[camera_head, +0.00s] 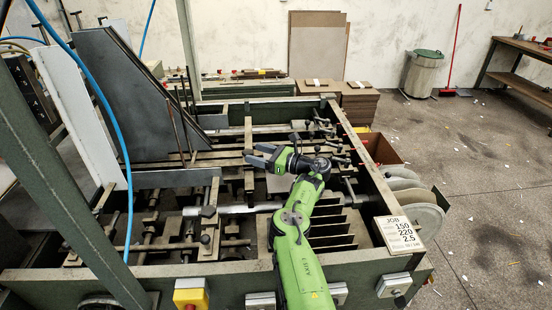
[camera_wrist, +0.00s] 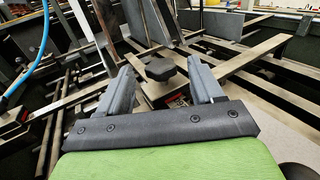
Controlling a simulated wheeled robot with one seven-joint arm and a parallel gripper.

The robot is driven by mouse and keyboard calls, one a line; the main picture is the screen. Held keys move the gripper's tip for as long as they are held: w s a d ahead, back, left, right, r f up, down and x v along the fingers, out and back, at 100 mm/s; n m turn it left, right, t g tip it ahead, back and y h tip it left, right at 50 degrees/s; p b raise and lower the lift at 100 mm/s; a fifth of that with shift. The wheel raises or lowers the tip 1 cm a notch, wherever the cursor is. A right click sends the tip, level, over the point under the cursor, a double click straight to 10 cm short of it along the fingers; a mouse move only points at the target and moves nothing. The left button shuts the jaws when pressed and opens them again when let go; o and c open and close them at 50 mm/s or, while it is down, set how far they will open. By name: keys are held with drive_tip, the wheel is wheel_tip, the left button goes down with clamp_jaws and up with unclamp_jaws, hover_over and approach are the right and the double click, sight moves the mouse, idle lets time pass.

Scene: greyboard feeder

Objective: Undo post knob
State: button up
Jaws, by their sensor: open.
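A dark, blocky knob (camera_wrist: 160,69) shows in the wrist view, just beyond and between my fingertips, on or in front of a metal bar. My gripper (camera_wrist: 162,80) is open, with one grey finger on either side of the view and clear space between them. The fingers look apart from the knob. In the head view my gripper (camera_head: 259,155) reaches over the middle of the feeder frame, beside an upright post (camera_head: 248,135). I cannot make out in the head view which knob lies ahead of the fingers.
The green feeder frame (camera_head: 345,262) surrounds rails, rods and several clamps. Another dark knob (camera_head: 208,211) sits on a post to the left. A slanted dark plate (camera_head: 118,95) and a blue hose (camera_head: 105,105) stand at left. A job card (camera_head: 398,234) lies at the right edge.

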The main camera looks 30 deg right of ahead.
drive_tip(key=v, duration=0.3)
drive_tip(key=p+v, duration=0.1)
drive_tip(key=v, duration=0.4)
drive_tip(key=shift+s+d+r, duration=0.15)
drive_tip(key=shift+s+r, duration=0.1)
drive_tip(key=shift+r, duration=0.05)
drive_tip(key=p, duration=0.4)
drive_tip(key=shift+s+d+r, duration=0.1)
drive_tip(key=shift+s+d, duration=0.05)
drive_tip(key=shift+d, duration=0.05)
drive_tip(key=s+p, duration=0.1)
drive_tip(key=p, duration=0.3)
drive_tip(key=shift+s+d, duration=0.1)
drive_tip(key=shift+d, duration=0.3)
drive_tip(key=shift+p+v, duration=0.85)
drive_tip(key=shift+p, duration=0.4)
drive_tip(key=shift+s+d+f+p, duration=0.3)
drive_tip(key=shift+s+d+f, duration=0.05)
drive_tip(key=shift+s+d, duration=0.1)
drive_tip(key=shift+a, duration=0.1)
